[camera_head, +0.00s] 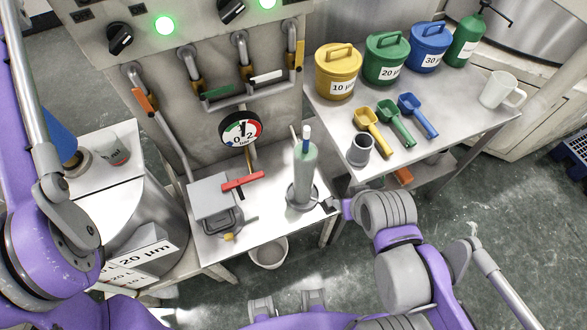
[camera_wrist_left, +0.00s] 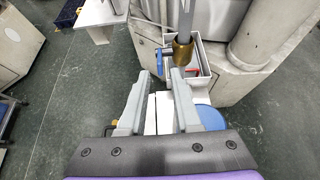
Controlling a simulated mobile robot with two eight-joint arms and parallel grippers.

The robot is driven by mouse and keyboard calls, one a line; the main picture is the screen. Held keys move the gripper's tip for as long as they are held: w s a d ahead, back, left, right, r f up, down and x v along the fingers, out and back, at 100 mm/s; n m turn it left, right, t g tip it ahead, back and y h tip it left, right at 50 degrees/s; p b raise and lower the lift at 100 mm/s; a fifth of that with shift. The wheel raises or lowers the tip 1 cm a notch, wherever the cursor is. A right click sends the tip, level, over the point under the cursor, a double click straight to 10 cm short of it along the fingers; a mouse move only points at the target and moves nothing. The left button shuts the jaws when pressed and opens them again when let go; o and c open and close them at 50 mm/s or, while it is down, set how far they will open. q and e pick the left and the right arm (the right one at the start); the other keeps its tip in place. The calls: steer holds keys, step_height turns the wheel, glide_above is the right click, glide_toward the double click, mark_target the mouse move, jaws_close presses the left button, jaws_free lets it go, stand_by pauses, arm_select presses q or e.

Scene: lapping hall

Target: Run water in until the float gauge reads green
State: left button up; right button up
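A clear greenish upright cylinder (camera_head: 304,170) holds a slim stick with a blue-and-white top (camera_head: 306,138); it stands on a round grey base on a small metal table. I cannot make out a green reading on it. Behind it, a round dial (camera_head: 240,130) marked 0-2 has green and red bands. Pipes above carry orange (camera_head: 145,102), green (camera_head: 220,92) and white (camera_head: 267,76) lever handles. My left gripper (camera_wrist_left: 162,74) is open in the left wrist view, nothing clearly held.
The right table holds yellow (camera_head: 338,80), green (camera_head: 385,68) and blue (camera_head: 428,50) tubs, scoops (camera_head: 372,130), a grey cup (camera_head: 360,150) and a white mug (camera_head: 500,92). A bucket (camera_head: 268,255) stands below.

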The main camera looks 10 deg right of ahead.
arm_select(q)
jaws_close()
steer(key=s+d+f+n+t+h, duration=0.3)
steer(key=s+d+f+n+h, duration=0.15)
steer(key=d+f, duration=0.55)
steer(key=s+d+f+n+t+h, duration=0.25)
steer(key=s+d+f+n, duration=0.35)
steer(key=d, duration=0.7)
steer(key=s+d+f+n+t+h, duration=0.3)
steer(key=s+d+f+n+h, duration=0.15)
steer(key=d+f, duration=0.6)
steer(key=w+a+r+n+t+h, duration=0.1)
steer(key=w+a+r+n+t, duration=0.2)
steer(key=a+r, duration=0.6)
steer(key=w+a+r+n+t+h, duration=0.1)
steer(key=w+a+r+n+t, duration=0.15)
steer(key=w+a+r, duration=0.65)
steer(key=s+a+r+n+t+y, duration=0.15)
steer(key=s+a+r, duration=0.25)
steer(key=a, duration=0.4)
steer(key=s+a+r+t+y, duration=0.15)
steer(key=s+a+r, duration=0.25)
steer(key=a, duration=0.4)
steer(key=s+a+r+n+t+y, duration=0.1)
steer(key=s+a+r+t, duration=0.1)
steer(key=s+a+r, duration=0.45)
steer(key=w+f, duration=0.7)
steer(key=w, duration=0.6)
steer(key=shift+a+f+p, duration=0.15)
steer(key=shift+p, duration=0.2)
